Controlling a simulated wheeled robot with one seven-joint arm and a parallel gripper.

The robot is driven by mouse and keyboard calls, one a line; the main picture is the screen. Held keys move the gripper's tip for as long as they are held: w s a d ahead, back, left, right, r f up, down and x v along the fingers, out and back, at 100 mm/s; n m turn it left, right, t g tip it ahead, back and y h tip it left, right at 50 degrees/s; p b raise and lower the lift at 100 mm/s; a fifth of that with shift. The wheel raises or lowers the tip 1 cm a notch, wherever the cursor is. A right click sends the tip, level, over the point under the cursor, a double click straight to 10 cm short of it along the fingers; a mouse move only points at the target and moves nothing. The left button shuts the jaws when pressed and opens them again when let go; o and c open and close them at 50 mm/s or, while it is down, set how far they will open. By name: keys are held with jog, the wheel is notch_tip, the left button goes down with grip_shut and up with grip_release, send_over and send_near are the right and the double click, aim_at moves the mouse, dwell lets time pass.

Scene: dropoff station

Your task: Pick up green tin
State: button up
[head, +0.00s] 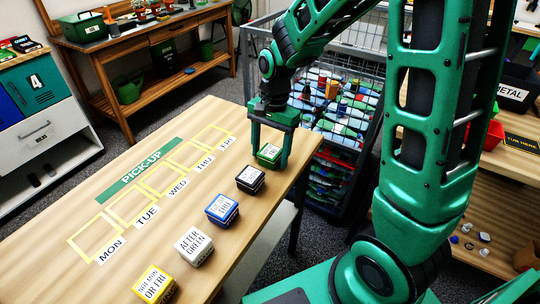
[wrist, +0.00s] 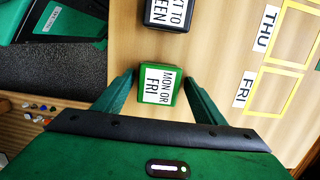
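The green tin (head: 269,154) stands at the far end of the row of tins on the wooden table. Its white label reads "MON OR FRI" in the wrist view (wrist: 160,86). My gripper (head: 270,158) is lowered over it with one finger on each side. In the wrist view my gripper (wrist: 160,88) is open, with gaps between the tin and both fingers. The tin rests on the table, and its lower part is hidden in the head view.
A black tin (head: 250,180) stands next to the green one, then blue (head: 222,209), white (head: 194,247) and yellow (head: 155,285) tins along the table edge. Yellow outlined day squares (head: 157,182) lie to the left. A wire cage of containers (head: 340,110) stands behind the table.

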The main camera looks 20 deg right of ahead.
jog(key=c, duration=1)
jog(key=shift+r, duration=0.1)
jog(key=shift+c, duration=0.2)
